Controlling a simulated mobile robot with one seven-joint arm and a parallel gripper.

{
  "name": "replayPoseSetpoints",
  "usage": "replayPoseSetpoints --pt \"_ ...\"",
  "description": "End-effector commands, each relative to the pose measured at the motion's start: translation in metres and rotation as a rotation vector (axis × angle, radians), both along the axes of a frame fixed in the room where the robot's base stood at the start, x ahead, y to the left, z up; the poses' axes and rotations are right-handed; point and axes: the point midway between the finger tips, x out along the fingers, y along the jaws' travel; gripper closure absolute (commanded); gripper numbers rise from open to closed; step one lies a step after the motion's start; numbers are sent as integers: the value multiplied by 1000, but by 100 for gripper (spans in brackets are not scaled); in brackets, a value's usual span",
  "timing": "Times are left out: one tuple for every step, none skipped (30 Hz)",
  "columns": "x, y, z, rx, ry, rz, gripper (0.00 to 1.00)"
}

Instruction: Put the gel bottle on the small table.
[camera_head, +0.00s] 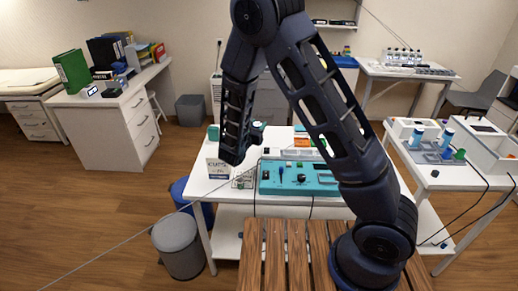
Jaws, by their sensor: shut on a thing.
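My dark arm rises from the lower right, bends at the top and reaches down over the centre white table. The end of the arm with my gripper (234,154) is in front of the table's left part. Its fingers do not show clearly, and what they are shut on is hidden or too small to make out. No gel bottle can be told for sure. Which table is the small table is not clear; the centre white table (205,188) is nearest.
A wooden slatted surface (290,250) is in front. A grey bin (178,245) stands left. The right white table (440,178) holds blue-capped bottles. Open floor lies left.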

Motion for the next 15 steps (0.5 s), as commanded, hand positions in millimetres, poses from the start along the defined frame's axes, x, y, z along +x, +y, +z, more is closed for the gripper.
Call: replayPoseSetpoints --pt "0 0 -10 -4 2 0 89" --pt "0 0 -15 -4 2 0 89" --pt "0 0 -22 -4 2 0 89" --pt "0 0 -27 -3 1 0 89" --pt "0 0 -32 -4 2 0 89" --pt "0 0 -39 -4 2 0 89" --pt "0 0 -43 -3 1 0 89" --pt "0 0 -48 -4 2 0 89" --pt "0 0 -54 -4 2 0 89" --pt "0 0 -58 -2 1 0 89" --pt "0 0 -62 -2 1 0 89" --pt "0 0 -66 -3 1 0 89" --pt "0 0 -69 -2 0 0 89" --pt "0 0 -71 -1 -1 0 89" --pt "0 0 -73 -1 -1 0 89"
